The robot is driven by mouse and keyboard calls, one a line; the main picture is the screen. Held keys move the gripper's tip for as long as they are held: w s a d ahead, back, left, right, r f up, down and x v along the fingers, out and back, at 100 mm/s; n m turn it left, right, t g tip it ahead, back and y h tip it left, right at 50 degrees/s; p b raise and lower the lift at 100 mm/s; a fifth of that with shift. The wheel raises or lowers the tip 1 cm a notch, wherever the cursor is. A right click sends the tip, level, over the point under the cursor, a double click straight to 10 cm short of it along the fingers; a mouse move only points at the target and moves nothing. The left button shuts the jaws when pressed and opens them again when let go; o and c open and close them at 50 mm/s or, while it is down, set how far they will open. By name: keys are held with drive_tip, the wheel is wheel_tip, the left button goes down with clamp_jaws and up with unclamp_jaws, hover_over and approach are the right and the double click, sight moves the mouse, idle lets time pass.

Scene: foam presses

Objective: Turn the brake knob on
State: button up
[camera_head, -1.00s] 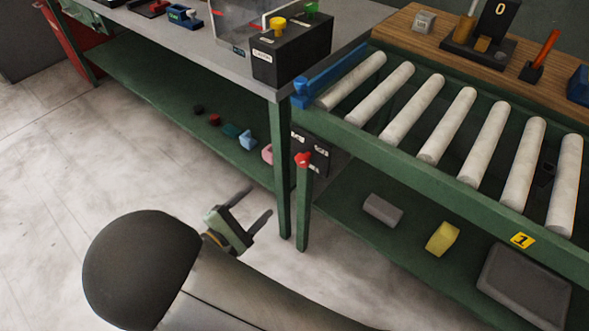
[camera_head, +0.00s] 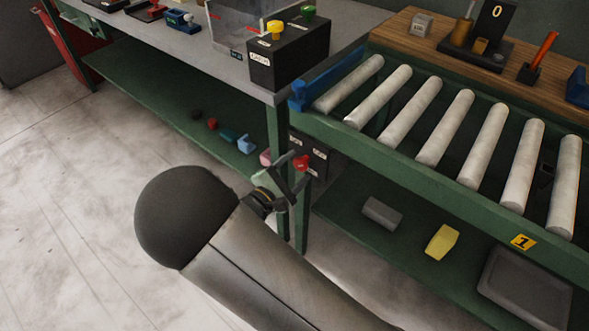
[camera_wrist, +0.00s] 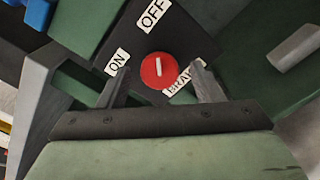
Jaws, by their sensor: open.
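The brake knob (camera_wrist: 159,70) is a red round knob with a white pointer line, on a dark panel (camera_wrist: 185,40) with ON, OFF and BRAKE labels. In the wrist view its pointer lies nearer the OFF label (camera_wrist: 153,14) than straight at the ON label (camera_wrist: 117,62). In the head view the red knob (camera_head: 301,163) is on the dark box at the conveyor's front leg. My gripper (camera_wrist: 160,80) is open, with one finger on each side of the knob in the picture; contact cannot be told. It also shows in the head view (camera_head: 291,172), just left of the knob.
The roller conveyor (camera_head: 450,165) stands right of the panel, with a grey block (camera_head: 382,213) and a yellow block (camera_head: 442,240) on its lower shelf. A green table leg (camera_head: 278,135) stands close by the gripper. Several small coloured pieces lie on the left lower shelf (camera_head: 150,95).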

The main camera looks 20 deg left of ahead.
drive_tip(key=c, duration=1)
drive_tip(key=n+p, duration=0.1)
drive_tip(key=p, duration=0.1)
drive_tip(key=n+p, duration=0.1)
drive_tip(key=n, duration=0.1)
drive_tip(key=shift+r+n+p, duration=0.2)
drive_tip(key=shift+n+p, duration=0.1)
drive_tip(key=shift+p, duration=0.05)
drive_tip(key=n+p, duration=0.4)
drive_tip(key=n, duration=0.1)
drive_tip(key=n+p, duration=0.2)
drive_tip(key=n, duration=0.3)
drive_tip(key=shift+f+p, duration=0.1)
drive_tip(key=shift+p, duration=0.3)
drive_tip(key=shift+f+n+p, duration=0.1)
drive_tip(key=shift+n+p, duration=0.9)
drive_tip(key=shift+n, duration=1.2)
